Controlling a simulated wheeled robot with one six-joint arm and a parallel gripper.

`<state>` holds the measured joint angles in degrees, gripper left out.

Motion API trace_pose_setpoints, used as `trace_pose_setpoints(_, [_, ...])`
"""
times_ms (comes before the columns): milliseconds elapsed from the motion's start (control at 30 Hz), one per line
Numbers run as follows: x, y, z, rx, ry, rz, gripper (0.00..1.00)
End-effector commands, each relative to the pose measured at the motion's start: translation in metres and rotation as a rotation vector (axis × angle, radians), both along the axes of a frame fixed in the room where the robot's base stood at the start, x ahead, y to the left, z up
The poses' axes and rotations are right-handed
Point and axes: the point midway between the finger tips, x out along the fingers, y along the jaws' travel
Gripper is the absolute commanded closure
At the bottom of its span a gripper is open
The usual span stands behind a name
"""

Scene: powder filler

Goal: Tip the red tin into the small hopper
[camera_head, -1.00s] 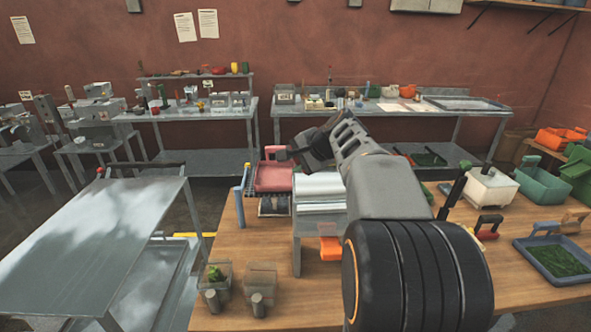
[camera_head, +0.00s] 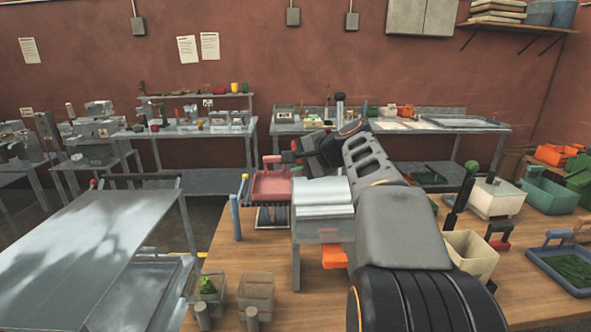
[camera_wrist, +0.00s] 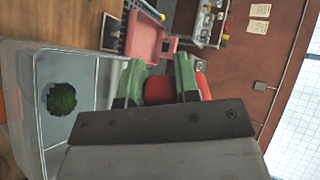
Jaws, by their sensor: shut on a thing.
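My gripper (camera_head: 292,157) is above the back edge of a steel-topped filler (camera_head: 322,192) in the head view. In the wrist view its green-tipped fingers (camera_wrist: 158,82) are shut on the red tin (camera_wrist: 160,90). The red shows between and to the right of the fingers; the tin's mouth and exact tilt are hidden. A pale grey, box-like hopper (camera_wrist: 88,75) lies on the left of the wrist view, beside the gripper. A round dark green patch (camera_wrist: 61,99) shows inside it. I cannot tell if anything leaves the tin.
A pink tray (camera_head: 270,186) stands behind and left of the filler. Two clear boxes (camera_head: 255,287) stand at the front left. A cream bin (camera_head: 472,255), a white box (camera_head: 496,196) and a blue tray of green matter (camera_head: 570,268) are right. A steel table (camera_head: 90,245) is left.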

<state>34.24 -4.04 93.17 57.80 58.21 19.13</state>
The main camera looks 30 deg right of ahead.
Motion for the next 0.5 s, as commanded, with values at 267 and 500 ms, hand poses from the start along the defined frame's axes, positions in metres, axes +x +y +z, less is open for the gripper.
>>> trace_pose_setpoints(267, [-0.0021, -0.0006, -0.0043, 0.021, -0.066, -0.001, 0.96])
trace_pose_setpoints(500, [-0.0035, -0.0013, -0.0052, 0.04, -0.121, -0.001, 0.96])
